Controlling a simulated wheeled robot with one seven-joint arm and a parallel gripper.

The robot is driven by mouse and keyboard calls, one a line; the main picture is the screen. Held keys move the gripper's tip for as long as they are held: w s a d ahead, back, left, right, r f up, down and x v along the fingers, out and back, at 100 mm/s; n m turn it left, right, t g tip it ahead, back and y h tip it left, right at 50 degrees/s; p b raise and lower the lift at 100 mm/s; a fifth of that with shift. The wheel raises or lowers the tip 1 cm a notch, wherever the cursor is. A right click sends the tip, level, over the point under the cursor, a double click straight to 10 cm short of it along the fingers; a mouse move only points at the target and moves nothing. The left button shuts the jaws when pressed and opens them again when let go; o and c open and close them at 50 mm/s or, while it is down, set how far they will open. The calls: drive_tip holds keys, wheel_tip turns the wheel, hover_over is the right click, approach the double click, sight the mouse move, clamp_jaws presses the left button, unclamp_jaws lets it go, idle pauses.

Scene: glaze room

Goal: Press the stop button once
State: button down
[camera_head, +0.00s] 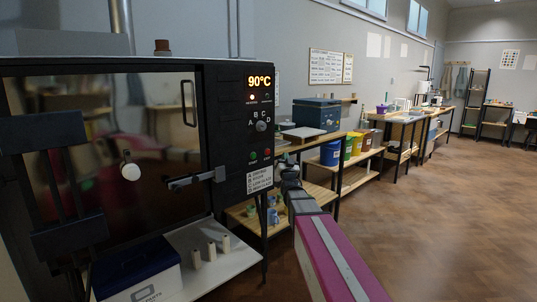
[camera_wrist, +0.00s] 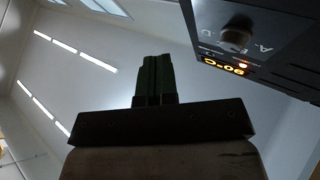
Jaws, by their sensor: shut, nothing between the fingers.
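The kiln's control panel (camera_head: 259,120) is on the right of its dark front, with a lit 90°C display (camera_head: 259,81) and a selector knob (camera_head: 261,127). Low on the panel are a green button (camera_head: 253,155) and, right of it, a red button (camera_head: 267,152), likely the stop button; no label is readable on it. My gripper (camera_head: 287,163) is just right of the red button in the head view, apart from it in the picture. In the wrist view my gripper (camera_wrist: 156,62) has its fingers together and empty. The panel's knob (camera_wrist: 235,37) and display (camera_wrist: 224,67) show upside down there; neither button shows.
The kiln door's latch handle (camera_head: 196,178) sticks out left of my gripper. A label plate (camera_head: 259,179) is below the buttons. Behind my arm is a wooden shelf bench with colored buckets (camera_head: 331,152) and a blue box (camera_head: 316,115). Open floor (camera_head: 430,215) lies to the right.

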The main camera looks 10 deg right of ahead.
drive_tip(key=w+a, duration=0.4)
drive_tip(key=w, duration=0.2)
drive_tip(key=shift+a, duration=0.2)
drive_tip(key=shift+w, duration=0.15)
idle(1.9)
drive_tip(key=shift+w+a, duration=0.25)
drive_tip(key=shift+w+a, duration=0.25)
drive_tip(key=shift+w, duration=0.15)
idle(0.8)
idle(0.4)
drive_tip(key=shift+s+d, duration=0.5)
drive_tip(key=shift+s, duration=0.25)
drive_tip(key=s+d, duration=0.1)
drive_tip(key=s, duration=0.1)
drive_tip(key=s+d, duration=0.2)
idle(0.4)
